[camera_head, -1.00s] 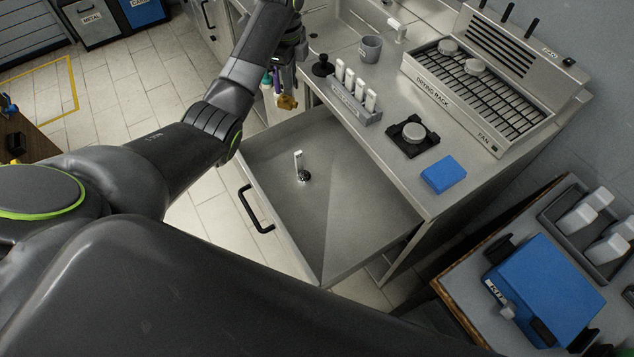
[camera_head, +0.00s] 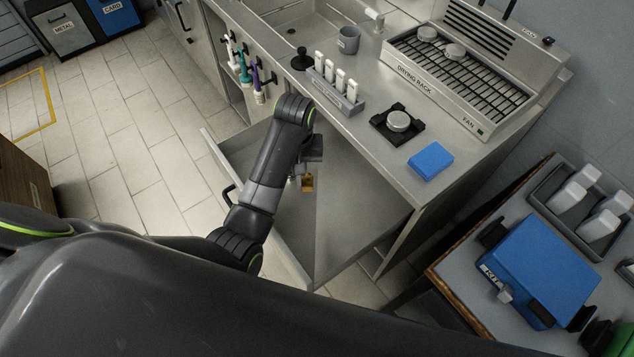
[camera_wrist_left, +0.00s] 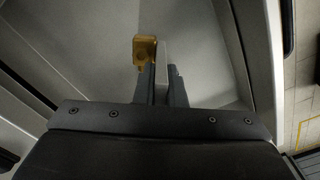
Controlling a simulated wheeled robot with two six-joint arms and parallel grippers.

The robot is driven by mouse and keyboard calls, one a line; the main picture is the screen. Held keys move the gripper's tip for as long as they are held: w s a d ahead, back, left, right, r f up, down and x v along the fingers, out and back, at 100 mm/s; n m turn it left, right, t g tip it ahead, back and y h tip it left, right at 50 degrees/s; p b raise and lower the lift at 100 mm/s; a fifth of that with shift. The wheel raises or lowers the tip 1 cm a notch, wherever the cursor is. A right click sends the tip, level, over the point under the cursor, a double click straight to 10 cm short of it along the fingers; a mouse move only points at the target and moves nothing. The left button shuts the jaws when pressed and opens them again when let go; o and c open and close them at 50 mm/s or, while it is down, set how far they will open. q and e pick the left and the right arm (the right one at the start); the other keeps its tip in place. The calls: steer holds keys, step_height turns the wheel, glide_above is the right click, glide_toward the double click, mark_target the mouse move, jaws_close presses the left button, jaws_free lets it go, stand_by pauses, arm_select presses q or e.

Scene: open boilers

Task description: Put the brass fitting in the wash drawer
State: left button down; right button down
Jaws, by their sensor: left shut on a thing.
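The brass fitting (camera_head: 307,184) is a small gold-brown piece at the tips of my left gripper (camera_head: 306,172). The gripper is shut on it and holds it over the open wash drawer (camera_head: 352,205). In the left wrist view, the fitting (camera_wrist_left: 145,50) shows at the left finger's tip, above the gripper's fingers (camera_wrist_left: 161,75), with the drawer's bare grey floor (camera_wrist_left: 205,50) beyond. A pale upright strip shows beside the fitting there; I cannot tell what it belongs to. My left arm hides part of the drawer. My right gripper is not in view.
The steel counter above the drawer carries a holder with white pieces (camera_head: 337,88), a grey cup (camera_head: 348,40), a black stand with a round disc (camera_head: 397,123), a blue block (camera_head: 430,161) and a drying rack (camera_head: 462,75). Coloured-handled brushes (camera_head: 244,68) hang on the counter's side.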

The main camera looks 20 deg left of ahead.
arm_select(q)
steer(key=shift+s+d+f+n, duration=0.6)
steer(key=shift+f+n, duration=0.55)
steer(key=shift+f, duration=0.75)
steer(key=shift+s+d+f+n, duration=0.3)
steer(key=shift+s+f+n, duration=0.75)
steer(key=shift+f, duration=0.9)
steer(key=shift+s+d+f+n, duration=0.5)
steer(key=shift+f+n, duration=0.8)
steer(key=shift+f, duration=0.6)
steer(key=shift+f, duration=0.1)
steer(key=c, duration=1.5)
jaws_free()
step_height(320, 180, up, 12)
steer(key=shift+p, duration=0.3)
